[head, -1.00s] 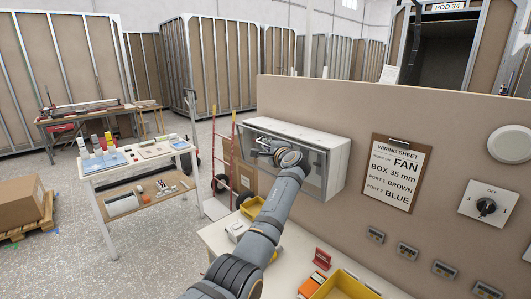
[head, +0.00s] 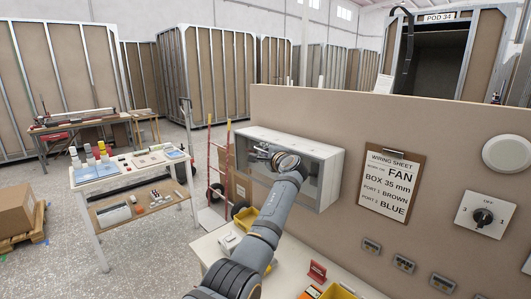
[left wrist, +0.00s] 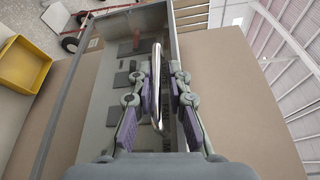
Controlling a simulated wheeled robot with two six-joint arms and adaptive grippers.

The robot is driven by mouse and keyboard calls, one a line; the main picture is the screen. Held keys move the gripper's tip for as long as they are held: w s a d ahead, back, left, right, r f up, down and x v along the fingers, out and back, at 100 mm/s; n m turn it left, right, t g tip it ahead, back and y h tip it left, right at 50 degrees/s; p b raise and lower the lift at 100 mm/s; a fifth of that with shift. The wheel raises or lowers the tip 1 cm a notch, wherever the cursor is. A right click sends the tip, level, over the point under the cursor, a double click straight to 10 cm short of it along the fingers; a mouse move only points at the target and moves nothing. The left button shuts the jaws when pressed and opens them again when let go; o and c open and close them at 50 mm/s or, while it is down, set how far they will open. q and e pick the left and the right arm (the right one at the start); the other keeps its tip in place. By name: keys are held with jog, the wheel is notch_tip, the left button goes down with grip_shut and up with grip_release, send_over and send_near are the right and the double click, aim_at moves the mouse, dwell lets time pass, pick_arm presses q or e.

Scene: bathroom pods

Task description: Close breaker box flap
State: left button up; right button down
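The breaker box (head: 330,180) is a pale box on the tan panel, with a clear, grey-framed flap (head: 312,190) across its front. The flap lies at or close to the front; I cannot tell if it is fully flush. In the left wrist view, the flap (left wrist: 100,110) shows breaker parts behind it. My left gripper (head: 262,154) is at the flap. In the left wrist view its fingers (left wrist: 161,75) stand on both sides of a shiny metal handle (left wrist: 157,90), with a gap visible on the right side. My right gripper is out of view.
A wiring sheet (head: 390,182) and a rotary switch (head: 482,217) are on the panel right of the box. A red hand truck (head: 212,170) stands left of the panel.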

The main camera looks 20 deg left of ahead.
pick_arm(q)
jog(key=shift+a+f, duration=0.1)
jog(key=shift+a, duration=0.05)
jog(key=shift+s+d, duration=0.25)
jog(key=shift+d, duration=0.15)
jog(key=v, duration=1.1)
jog(key=shift+a, duration=0.1)
